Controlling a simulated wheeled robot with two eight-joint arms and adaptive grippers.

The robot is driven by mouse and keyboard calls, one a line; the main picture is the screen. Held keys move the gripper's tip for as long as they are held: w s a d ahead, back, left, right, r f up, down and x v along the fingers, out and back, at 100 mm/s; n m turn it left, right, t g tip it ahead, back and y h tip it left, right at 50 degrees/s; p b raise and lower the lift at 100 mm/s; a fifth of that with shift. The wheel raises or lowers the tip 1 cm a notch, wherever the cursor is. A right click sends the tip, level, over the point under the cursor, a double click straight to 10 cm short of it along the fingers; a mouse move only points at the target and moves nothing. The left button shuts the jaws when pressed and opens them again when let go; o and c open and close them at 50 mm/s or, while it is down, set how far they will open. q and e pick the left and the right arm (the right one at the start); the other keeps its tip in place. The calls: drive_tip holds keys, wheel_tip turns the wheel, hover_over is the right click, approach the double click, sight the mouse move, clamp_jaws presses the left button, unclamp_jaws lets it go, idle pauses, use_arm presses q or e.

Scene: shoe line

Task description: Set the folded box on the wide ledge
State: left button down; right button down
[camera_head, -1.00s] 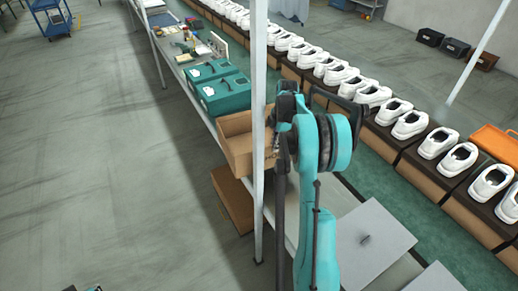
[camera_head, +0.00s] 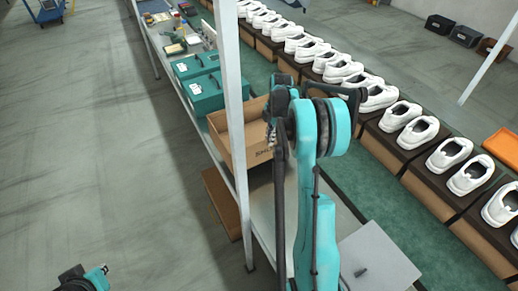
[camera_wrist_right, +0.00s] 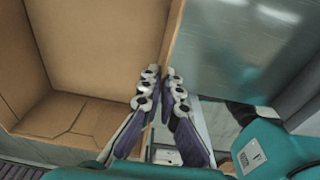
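The open-topped cardboard box (camera_head: 232,140) is in the middle of the head view, at the long grey ledge (camera_head: 267,205), just in front of the teal cases. Whether its base touches the ledge is unclear. My right gripper (camera_head: 272,132) is at the box's right side, partly hidden by my arm. In the right wrist view, its fingers (camera_wrist_right: 161,75) lie on both sides of the thin edge of a box wall, closed on it; the box's inside (camera_wrist_right: 85,50) shows at left. My left gripper (camera_head: 88,283) is cut off at the bottom left, its fingers unclear.
Two teal cases (camera_head: 205,92) stand on the ledge behind the box. A metal post (camera_head: 233,110) rises in front of it. A brown board or carton (camera_head: 222,200) is low beneath the ledge. White shoes on boxes (camera_head: 410,130) line the right. The floor at left is clear.

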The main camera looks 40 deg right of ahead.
sight(269, 159)
wheel_tip(269, 159, down, 10)
drive_tip(key=b, duration=0.2)
drive_tip(key=shift+b, duration=0.3)
drive_tip(key=shift+r, duration=0.1)
drive_tip(key=c, duration=1.7)
unclamp_jaws()
